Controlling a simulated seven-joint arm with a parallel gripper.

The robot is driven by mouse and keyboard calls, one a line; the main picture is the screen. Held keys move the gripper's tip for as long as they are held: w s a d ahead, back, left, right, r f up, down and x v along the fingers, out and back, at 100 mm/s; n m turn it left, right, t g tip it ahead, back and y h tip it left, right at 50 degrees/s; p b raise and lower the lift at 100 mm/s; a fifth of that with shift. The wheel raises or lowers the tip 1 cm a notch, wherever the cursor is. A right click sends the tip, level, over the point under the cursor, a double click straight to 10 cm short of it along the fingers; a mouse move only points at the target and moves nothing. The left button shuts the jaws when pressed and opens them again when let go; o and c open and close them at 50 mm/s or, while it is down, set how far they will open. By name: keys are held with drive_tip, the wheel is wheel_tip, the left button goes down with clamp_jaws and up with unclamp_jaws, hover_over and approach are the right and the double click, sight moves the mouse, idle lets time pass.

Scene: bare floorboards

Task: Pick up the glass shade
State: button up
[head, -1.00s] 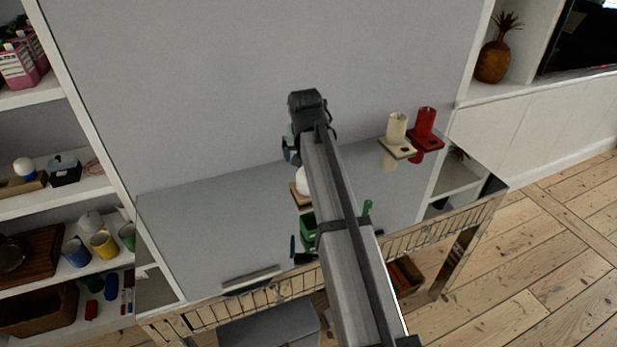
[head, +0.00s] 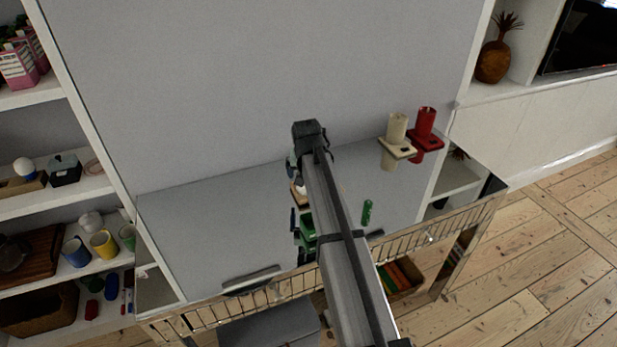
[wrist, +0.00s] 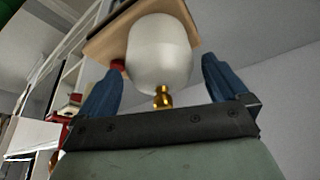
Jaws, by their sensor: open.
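The glass shade (wrist: 160,52) is a smooth, rounded white piece with a small gold fitting at its lower end in the wrist view. A light wooden board (wrist: 108,38) is behind it. My gripper (wrist: 164,64) is open, with one blue finger on each side of the shade. A gap shows on the right; on the left the finger is close, and I cannot tell whether it touches. In the head view my arm hides most of the shade, and only a small pale part (head: 300,187) shows beside it.
A cream candle (head: 397,127) and a red candle (head: 426,120) stand on holders at the right of the glossy grey top (head: 220,225). A green object (head: 367,211) lies right of my arm. Shelves (head: 50,195) with cups stand at the left.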

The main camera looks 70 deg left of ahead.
drive_tip(key=shift+x, duration=1.35)
drive_tip(key=c, duration=0.9)
drive_tip(key=shift+c, duration=0.2)
